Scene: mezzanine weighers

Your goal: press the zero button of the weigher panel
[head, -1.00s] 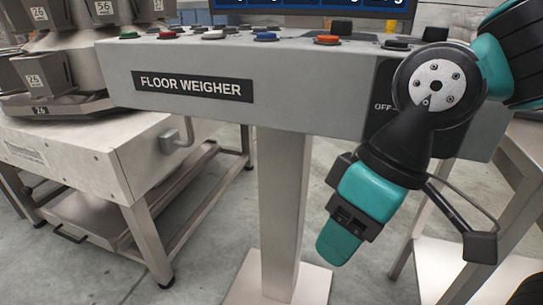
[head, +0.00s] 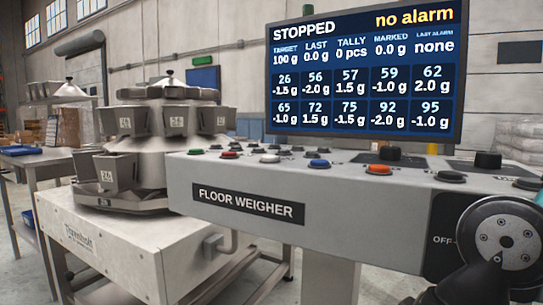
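The weigher panel is a grey console (head: 345,205) marked "FLOOR WEIGHER" on its front. I cannot read which one is the zero button. My arm shows at the lower right, in front of the console's right end. My gripper is outside the picture, below the frame.
A screen (head: 362,75) above the console reads "STOPPED", "no alarm" and rows of gram values. Two black knobs rise at the console's right, one of them here (head: 488,160). A multihead weigher (head: 165,150) stands on a pale base (head: 115,245) to the left.

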